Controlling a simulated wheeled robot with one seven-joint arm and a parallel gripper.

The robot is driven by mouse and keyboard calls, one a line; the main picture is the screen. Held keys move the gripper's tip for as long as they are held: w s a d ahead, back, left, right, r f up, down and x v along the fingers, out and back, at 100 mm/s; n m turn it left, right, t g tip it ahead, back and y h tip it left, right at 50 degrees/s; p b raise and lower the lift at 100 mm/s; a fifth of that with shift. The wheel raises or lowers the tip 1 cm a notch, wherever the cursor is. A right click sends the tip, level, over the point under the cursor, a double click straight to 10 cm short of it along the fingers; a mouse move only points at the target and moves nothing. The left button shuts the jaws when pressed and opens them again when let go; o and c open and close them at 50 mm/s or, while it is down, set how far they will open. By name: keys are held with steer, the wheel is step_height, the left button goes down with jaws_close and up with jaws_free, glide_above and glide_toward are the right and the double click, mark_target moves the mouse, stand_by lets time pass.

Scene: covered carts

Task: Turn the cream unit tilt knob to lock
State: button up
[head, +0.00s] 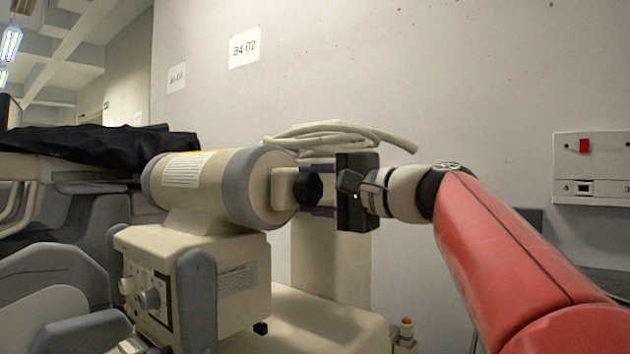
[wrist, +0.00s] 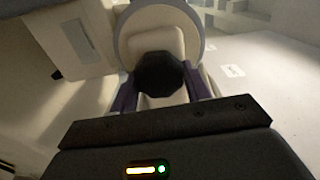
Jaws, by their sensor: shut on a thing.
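The cream unit (head: 205,245) has a horizontal drum (head: 208,185) with grey end rings and a label. A black faceted tilt knob (head: 307,187) sticks out from a cream plate on the drum's right end. In the wrist view the knob (wrist: 160,72) is centred in front of that plate. My gripper (head: 318,188) reaches in from the right with its purple fingers on opposite sides of the knob, shut on it. The fingers also flank the knob in the wrist view (wrist: 161,88). I cannot read any lock mark or the knob's angle.
A coiled pale hose (head: 335,135) lies just above and behind my gripper. A cream post (head: 330,255) stands below it. Smaller dials (head: 150,299) are on the unit's lower front. A black cover (head: 95,145) lies at left. A wall panel (head: 592,168) is at right.

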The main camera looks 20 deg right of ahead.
steer(key=shift+m+p, duration=0.75)
steer(key=shift+m, duration=0.85)
steer(key=shift+f, duration=0.15)
steer(key=o, duration=1)
steer(key=shift+c, duration=0.2)
steer(key=shift+s+d, duration=0.1)
steer(key=v, duration=0.7)
steer(key=shift+s+d+b, duration=0.2)
steer(key=shift+s+b, duration=0.05)
steer(key=shift+b, duration=0.2)
